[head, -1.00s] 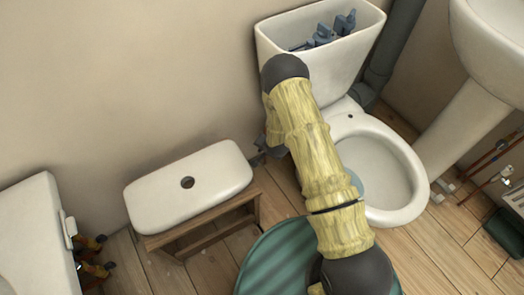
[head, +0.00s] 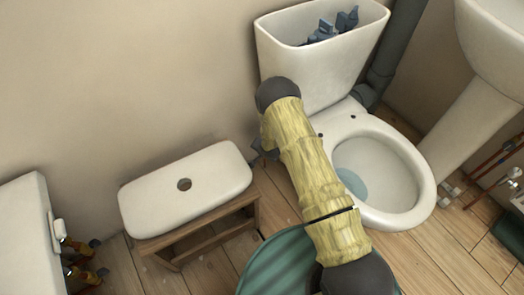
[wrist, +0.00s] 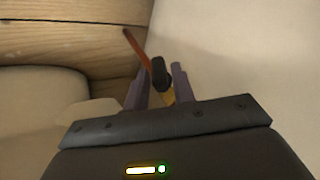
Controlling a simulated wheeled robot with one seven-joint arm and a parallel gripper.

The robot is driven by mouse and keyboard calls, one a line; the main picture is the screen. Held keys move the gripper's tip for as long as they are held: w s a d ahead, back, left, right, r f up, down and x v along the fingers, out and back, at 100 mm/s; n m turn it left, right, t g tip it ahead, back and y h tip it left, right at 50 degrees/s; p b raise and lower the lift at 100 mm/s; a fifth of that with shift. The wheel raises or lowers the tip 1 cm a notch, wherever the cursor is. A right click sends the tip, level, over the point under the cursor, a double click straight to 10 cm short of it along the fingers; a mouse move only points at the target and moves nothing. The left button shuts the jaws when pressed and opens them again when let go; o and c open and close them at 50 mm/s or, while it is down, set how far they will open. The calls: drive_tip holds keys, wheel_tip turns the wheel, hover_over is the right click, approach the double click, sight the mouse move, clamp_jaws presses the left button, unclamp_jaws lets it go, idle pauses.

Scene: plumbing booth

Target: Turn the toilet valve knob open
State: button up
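In the wrist view, the valve's black knob (wrist: 160,74) sits between the fingertips of my gripper (wrist: 159,80). The grey-purple fingers stand either side of it, with a small gap on the left and the right finger very close or touching. A reddish-brown pipe (wrist: 134,43) runs up-left from the knob, and a yellow brass part (wrist: 170,96) shows below it. In the head view my arm hides the valve; only a small dark part of my gripper shows left of the arm, by the wall below the toilet cistern (head: 313,72).
The toilet bowl (head: 385,175) is right of my arm. A wooden stool (head: 212,240) carrying the white cistern lid (head: 185,190) is to the left. A green striped round thing (head: 275,262) lies in front. A sink pedestal (head: 465,140) is at right.

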drive_tip(key=shift+c, duration=0.9)
drive_tip(key=shift+a+r+h+p, duration=0.1)
drive_tip(key=shift+h+p, duration=0.25)
drive_tip(key=shift+h, duration=0.05)
drive_tip(key=h, duration=0.1)
drive_tip(key=n+g+h, duration=0.1)
drive_tip(key=shift+w+a+g+h, duration=0.15)
drive_tip(key=shift+g+h, duration=0.15)
drive_tip(key=shift+h+b, duration=0.35)
drive_tip(key=shift+h, duration=0.05)
drive_tip(key=o, duration=0.8)
